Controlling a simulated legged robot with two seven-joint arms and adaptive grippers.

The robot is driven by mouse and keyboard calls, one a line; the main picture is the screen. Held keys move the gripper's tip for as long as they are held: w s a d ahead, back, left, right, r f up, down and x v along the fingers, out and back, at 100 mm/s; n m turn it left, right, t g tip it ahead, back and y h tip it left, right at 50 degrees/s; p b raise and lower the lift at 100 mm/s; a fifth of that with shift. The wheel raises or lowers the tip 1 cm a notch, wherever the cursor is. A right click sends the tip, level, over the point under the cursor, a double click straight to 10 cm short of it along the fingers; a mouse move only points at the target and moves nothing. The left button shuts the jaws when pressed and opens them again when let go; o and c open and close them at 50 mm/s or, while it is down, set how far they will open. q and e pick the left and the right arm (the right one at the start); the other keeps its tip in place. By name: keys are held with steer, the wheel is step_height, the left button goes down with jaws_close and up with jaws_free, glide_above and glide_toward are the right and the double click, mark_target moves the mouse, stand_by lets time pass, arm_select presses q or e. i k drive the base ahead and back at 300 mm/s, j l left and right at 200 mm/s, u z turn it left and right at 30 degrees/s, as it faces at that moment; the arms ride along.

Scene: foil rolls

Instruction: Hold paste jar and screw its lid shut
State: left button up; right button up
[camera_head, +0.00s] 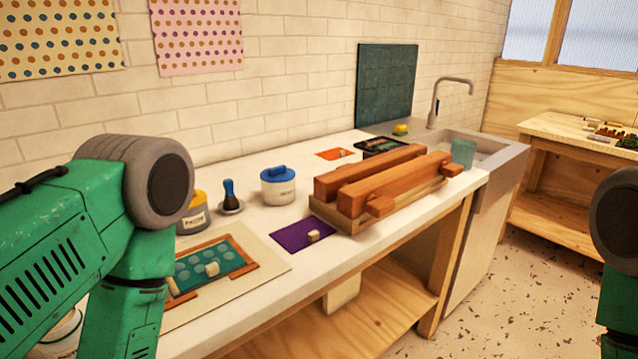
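A small jar (196,218) with a grey body, a yellow upper part and a light label stands on the white counter, partly hidden behind my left arm. The label is too small to read surely, but it looks like the paste jar. Whether its lid is on or loose cannot be told. A white jar (279,190) with a blue lid stands upright further right; its label is unreadable. My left arm comes in from the left, and its gripper is not visible. Only part of my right arm shows at the right edge; its gripper is out of view.
A framed green panel (241,257) on a board, a small dark-handled tool (230,197), a purple sheet (290,238) and a wooden press (343,216) occupy the counter (258,290). A sink (492,155) lies at the far end.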

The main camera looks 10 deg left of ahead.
mark_target(62, 342)
steer(key=u, duration=1.8)
